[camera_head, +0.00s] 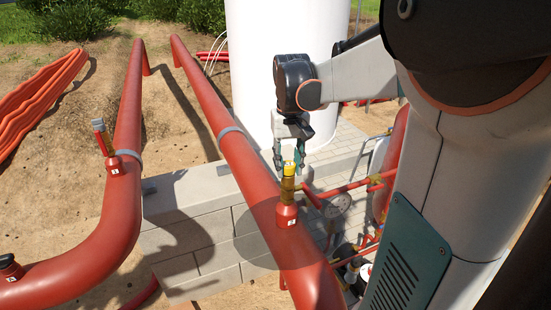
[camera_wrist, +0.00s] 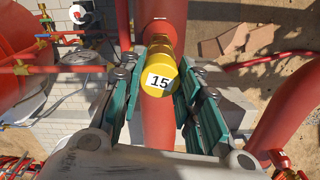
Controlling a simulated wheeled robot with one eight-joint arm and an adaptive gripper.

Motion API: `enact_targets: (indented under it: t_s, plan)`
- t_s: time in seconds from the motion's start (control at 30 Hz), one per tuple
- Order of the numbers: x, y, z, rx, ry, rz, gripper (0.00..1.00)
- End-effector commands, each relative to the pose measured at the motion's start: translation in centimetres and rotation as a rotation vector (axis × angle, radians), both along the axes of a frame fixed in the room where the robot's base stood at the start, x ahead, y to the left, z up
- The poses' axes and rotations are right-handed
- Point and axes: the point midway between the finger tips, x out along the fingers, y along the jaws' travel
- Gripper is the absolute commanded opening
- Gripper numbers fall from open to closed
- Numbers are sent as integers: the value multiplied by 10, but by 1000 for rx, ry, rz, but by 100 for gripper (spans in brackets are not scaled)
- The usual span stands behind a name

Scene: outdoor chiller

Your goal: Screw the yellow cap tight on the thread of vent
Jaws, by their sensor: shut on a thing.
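The yellow cap (camera_head: 289,168) sits at the top of the brass vent (camera_head: 287,191) on the right red pipe. In the wrist view the cap (camera_wrist: 158,81) faces me with a "15" label, and the brass vent (camera_wrist: 160,33) shows behind it. My gripper (camera_head: 289,165) comes down from above with its green fingers on both sides of the cap. It is shut on the cap; the fingers also show in the wrist view (camera_wrist: 160,75). The cap looks in line with the vent. The thread is hidden, so I cannot tell how tight the cap sits.
The right red pipe (camera_head: 252,167) runs beside a grey block wall (camera_head: 190,225). The left red pipe (camera_head: 125,200) carries another vent fitting (camera_head: 104,139). A white tank (camera_head: 270,60) stands behind. Thin red pipes and a gauge (camera_head: 339,204) lie close to the right of the vent.

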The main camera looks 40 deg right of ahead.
Motion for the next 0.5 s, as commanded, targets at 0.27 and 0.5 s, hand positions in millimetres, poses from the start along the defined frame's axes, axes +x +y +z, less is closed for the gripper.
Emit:
enact_targets:
  t_s: [0.27, 0.5]
  plan:
    - [0, 0, -1, 0, 1, -488, 0]
    - [0, 1, -2, 0, 1, -679, 40]
